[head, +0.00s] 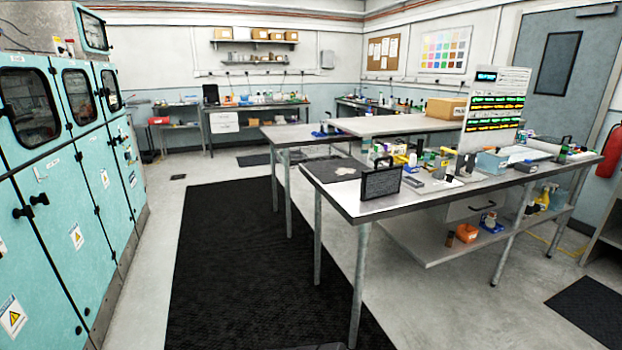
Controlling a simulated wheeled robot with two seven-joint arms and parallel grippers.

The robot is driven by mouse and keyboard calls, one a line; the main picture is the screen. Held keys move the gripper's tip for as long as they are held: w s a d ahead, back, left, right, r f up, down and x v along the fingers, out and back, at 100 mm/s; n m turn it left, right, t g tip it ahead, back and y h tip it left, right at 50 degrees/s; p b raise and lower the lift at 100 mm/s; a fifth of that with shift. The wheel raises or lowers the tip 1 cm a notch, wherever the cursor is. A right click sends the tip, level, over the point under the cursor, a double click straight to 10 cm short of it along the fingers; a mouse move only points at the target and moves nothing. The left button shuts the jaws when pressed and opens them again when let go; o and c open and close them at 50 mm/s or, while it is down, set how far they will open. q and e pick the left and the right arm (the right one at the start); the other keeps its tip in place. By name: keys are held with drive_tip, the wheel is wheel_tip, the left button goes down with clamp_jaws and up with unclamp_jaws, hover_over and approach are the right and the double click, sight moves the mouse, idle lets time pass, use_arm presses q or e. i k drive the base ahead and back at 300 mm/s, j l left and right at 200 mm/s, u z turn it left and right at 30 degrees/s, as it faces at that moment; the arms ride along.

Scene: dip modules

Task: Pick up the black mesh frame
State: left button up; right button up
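The black mesh frame (381,183) stands upright near the front left corner of the near workbench (437,194). It has a dark rectangular mesh face and a handle on top. Neither of my grippers shows in the head view.
The near bench holds a dark mat (318,173), bottles, small boxes and a lit display panel (497,112). A long black floor mat (225,265) lies clear to the left of the bench. Teal cabinets (65,190) line the left side. A lower shelf (430,243) sits under the bench.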

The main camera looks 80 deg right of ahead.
sight(377, 183)
drive_tip(key=z, duration=3.25)
